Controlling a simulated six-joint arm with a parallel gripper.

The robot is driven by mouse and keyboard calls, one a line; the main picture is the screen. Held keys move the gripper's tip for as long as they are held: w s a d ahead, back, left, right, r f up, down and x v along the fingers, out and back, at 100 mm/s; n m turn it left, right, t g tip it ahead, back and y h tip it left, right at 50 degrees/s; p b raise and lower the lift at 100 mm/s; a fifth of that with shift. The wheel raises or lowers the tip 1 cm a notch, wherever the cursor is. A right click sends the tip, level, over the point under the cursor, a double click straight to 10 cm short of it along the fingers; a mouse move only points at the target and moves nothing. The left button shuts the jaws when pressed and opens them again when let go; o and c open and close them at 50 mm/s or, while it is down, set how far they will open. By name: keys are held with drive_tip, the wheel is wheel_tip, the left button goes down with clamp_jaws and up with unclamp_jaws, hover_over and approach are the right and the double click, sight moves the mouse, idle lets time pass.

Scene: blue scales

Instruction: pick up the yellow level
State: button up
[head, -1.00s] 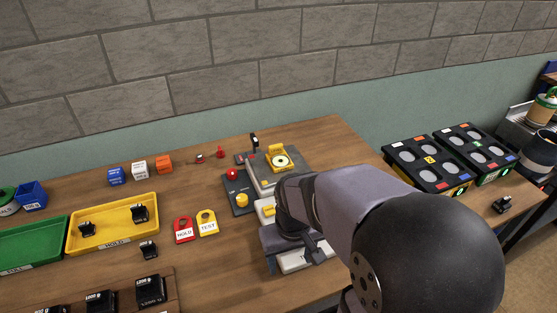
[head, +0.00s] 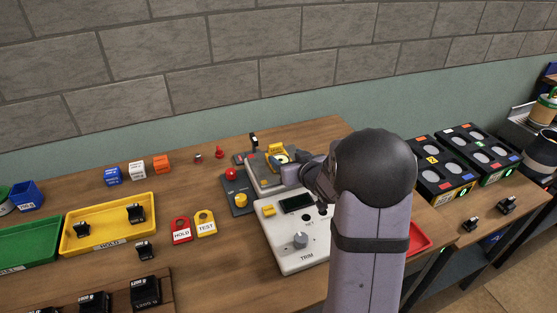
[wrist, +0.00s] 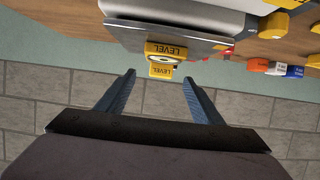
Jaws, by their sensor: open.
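The yellow level (head: 277,149), with a pale round vial, sits on the grey plate (head: 258,173) of a scale at the back of the table. It also shows in the wrist view, with its LEVEL label (wrist: 165,51) upside down near the plate's edge. My gripper (wrist: 158,77) is open. Its two fingers point toward the level, one to each side of it in the picture, with nothing held. In the head view my arm hides part of the level's right side. I cannot tell how far the fingertips are from it.
A white TRIM box (head: 300,240) with a knob stands in front of the scale. A dark panel with a red button (head: 231,174) stands to its left. A yellow HOLD tray (head: 110,224) is farther left. Black racks (head: 442,172) stand to the right.

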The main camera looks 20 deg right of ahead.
sight(276, 150)
drive_tip(key=shift+p+x, duration=0.75)
drive_tip(key=shift+x, duration=0.9)
drive_tip(key=shift+p+x, duration=0.7)
drive_tip(key=shift+x, duration=1.35)
drive_tip(key=shift+a+r, duration=0.15)
drive_tip(key=c, duration=0.8)
